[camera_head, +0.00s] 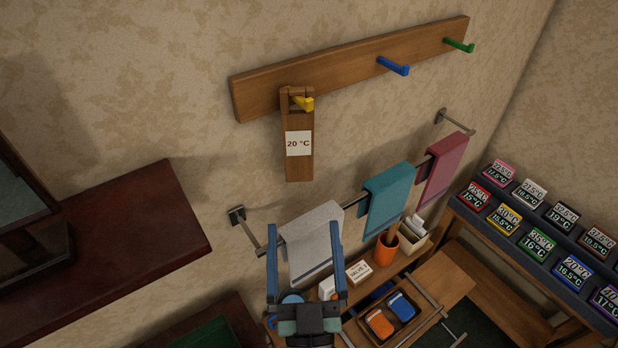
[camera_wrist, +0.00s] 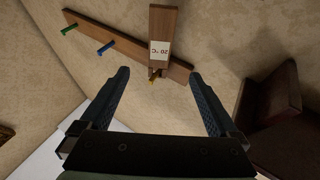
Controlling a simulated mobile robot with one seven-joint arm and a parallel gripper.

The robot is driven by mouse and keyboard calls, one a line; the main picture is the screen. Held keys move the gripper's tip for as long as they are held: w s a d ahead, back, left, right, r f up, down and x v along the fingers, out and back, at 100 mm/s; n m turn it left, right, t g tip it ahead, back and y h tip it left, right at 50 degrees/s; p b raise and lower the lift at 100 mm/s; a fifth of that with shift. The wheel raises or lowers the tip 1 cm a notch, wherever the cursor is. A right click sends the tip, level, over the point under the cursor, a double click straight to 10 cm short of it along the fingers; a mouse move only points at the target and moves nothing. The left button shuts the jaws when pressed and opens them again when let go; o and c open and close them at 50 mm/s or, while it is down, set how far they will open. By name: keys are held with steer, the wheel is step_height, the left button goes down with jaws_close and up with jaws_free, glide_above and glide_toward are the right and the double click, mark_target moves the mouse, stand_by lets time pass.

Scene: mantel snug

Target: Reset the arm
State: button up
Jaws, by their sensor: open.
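My gripper (camera_head: 305,262) is open and empty, with its two blue fingers spread apart and pointing up in front of the towel rail in the head view. It also shows in the wrist view (camera_wrist: 158,85), with bare wall between the fingers. A wooden tag marked 20 °C (camera_head: 299,160) hangs on the yellow peg (camera_head: 304,103) of the wooden peg board (camera_head: 345,71). The tag also shows in the wrist view (camera_wrist: 162,28), beyond the fingertips and apart from them.
A rail holds white (camera_head: 312,232), teal (camera_head: 388,198) and pink (camera_head: 446,167) towels. Below are an orange cup (camera_head: 387,248) and a wooden tray (camera_head: 411,321) with orange and blue items. A dark shelf (camera_head: 130,238) juts out at left. A rack (camera_head: 520,245) of temperature labels stands at right.

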steer(key=w+d+r+m+t+h, duration=0.1)
steer(key=w+d+r+h, duration=0.1)
steer(key=r, duration=1)
steer(key=w+d+r+m+t+h, duration=0.1)
steer(key=w+r+t, duration=0.15)
steer(key=r, duration=0.95)
steer(key=s+r, duration=0.4)
steer(key=r, duration=0.6)
steer(key=s+a+r+t, duration=0.1)
steer(key=s+r, duration=0.4)
steer(key=r, duration=0.5)
steer(key=shift+a+n+y, duration=0.2)
steer(key=shift+n+y, duration=0.1)
steer(key=shift+n, duration=0.1)
steer(key=shift+t, duration=0.25)
